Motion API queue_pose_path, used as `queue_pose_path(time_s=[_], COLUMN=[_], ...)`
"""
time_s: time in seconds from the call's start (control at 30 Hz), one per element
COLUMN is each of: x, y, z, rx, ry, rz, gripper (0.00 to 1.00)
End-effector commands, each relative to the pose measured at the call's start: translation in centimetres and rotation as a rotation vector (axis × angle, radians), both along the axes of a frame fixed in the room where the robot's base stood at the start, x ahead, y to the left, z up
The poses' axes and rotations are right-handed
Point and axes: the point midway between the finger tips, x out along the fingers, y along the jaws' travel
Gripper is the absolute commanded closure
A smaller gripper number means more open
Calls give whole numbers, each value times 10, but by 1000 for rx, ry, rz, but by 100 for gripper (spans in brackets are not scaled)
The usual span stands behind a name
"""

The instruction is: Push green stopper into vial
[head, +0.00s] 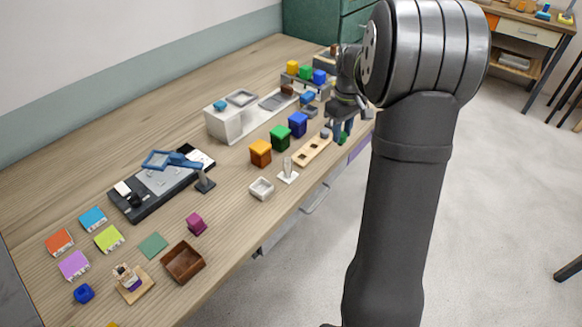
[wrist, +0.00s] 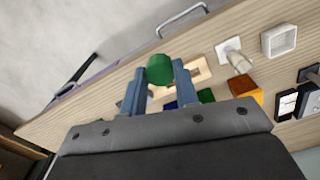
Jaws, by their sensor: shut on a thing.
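My gripper (head: 343,131) is near the far front edge of the table, shut on the green stopper (head: 343,138). In the wrist view the rounded green stopper (wrist: 160,69) sits between the two blue-grey fingertips (wrist: 158,85). A pale upright cylinder on a white square base (head: 288,168) stands closer to the camera; it also shows in the wrist view (wrist: 238,60). It may be the vial, but I cannot tell for sure. The stopper is apart from it. A light wooden strip with holes (head: 313,150) lies between the cylinder and my gripper.
Orange (head: 260,153), green (head: 281,138) and blue (head: 298,124) blocks stand in a row behind the strip. A white open box (head: 261,189) lies left of the cylinder. A white stepped unit (head: 224,123) stands further back. The front table edge is close.

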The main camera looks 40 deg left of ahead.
Motion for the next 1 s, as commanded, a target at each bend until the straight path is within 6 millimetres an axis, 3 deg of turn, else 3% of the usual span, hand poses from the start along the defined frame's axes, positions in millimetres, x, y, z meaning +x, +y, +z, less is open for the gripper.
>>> queue_pose_path(time_s=[0.57,0.67,1.0], x=[-5,-20,-95], y=[6,23,91], z=[1,3,14], rx=[0,1,2], ry=[0,0,-1], rz=[19,75,343], gripper=[93,93,93])
